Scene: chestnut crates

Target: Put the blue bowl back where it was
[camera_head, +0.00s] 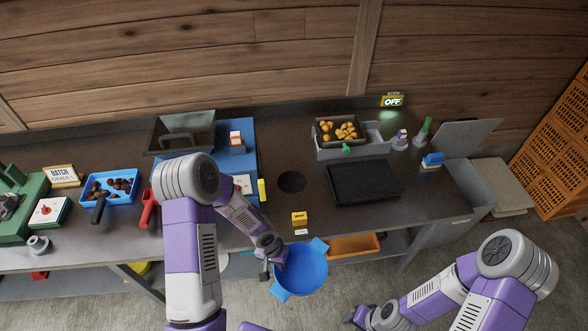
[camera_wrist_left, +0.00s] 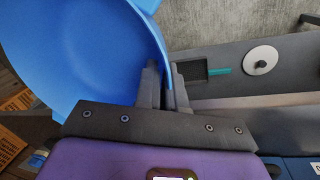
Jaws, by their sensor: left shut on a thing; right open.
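The blue bowl (camera_head: 303,271) is in front of the counter's front edge, held in the air at the centre bottom of the head view. My left gripper (camera_head: 272,256) is shut on its left rim. In the left wrist view the bowl (camera_wrist_left: 75,50) fills the upper left, and my left gripper (camera_wrist_left: 165,85) has its fingers on the rim. My right gripper (camera_head: 362,318) is at the bottom of the head view, right of the bowl and apart from it; it is empty. The bowl hides part of the lower shelf.
The dark counter (camera_head: 345,225) has a round hole (camera_head: 291,181) and a black tray (camera_head: 363,182). A yellow block (camera_head: 299,218) stands near the front edge. A blue tray of chestnuts (camera_head: 109,187) is at left. An orange tray (camera_head: 353,246) sits below the counter.

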